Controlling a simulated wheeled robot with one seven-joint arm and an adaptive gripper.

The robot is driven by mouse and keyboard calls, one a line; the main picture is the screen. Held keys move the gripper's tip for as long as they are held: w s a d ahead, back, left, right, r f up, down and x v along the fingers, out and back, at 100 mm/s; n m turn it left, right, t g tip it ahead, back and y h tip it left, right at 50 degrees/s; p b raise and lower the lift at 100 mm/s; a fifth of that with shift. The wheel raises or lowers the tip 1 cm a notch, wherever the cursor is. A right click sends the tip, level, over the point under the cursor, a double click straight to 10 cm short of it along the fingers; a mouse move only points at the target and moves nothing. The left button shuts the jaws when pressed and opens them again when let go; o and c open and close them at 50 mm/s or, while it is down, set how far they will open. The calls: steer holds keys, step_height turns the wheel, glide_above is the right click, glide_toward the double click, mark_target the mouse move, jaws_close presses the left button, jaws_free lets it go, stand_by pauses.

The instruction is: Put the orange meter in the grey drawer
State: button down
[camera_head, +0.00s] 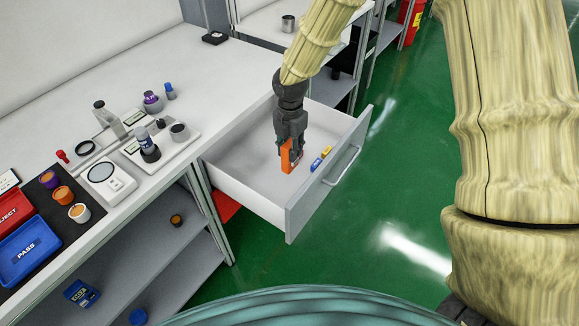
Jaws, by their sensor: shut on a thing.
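The grey drawer (240,183) is pulled out from under the white bench, its front panel with a bar handle facing right. My gripper (289,148) points down inside the drawer's outline and is shut on the orange meter (287,157). The meter is upright between the fingers, with part of it hidden by them. I cannot tell whether its lower end touches the drawer floor. A small blue and yellow item (321,158) lies in the drawer just right of the meter.
The white bench (190,75) carries a scale (109,182), bottles, a red REJECT tray (12,212) and a blue PASS tray (27,250). Shelves below hold small items. Green floor (330,240) is clear right of the drawer. The drawer's left and back floor is bare.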

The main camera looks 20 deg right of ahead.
mark_target(290, 169)
steer(key=shift+f+p, duration=0.4)
steer(key=shift+f, duration=4.4)
steer(key=shift+f, duration=0.1)
steer(key=c, duration=1.2)
jaws_free()
steer(key=shift+o, duration=0.2)
step_height(290, 169, up, 12)
steer(key=shift+r+b, duration=0.1)
steer(key=shift+b, duration=0.4)
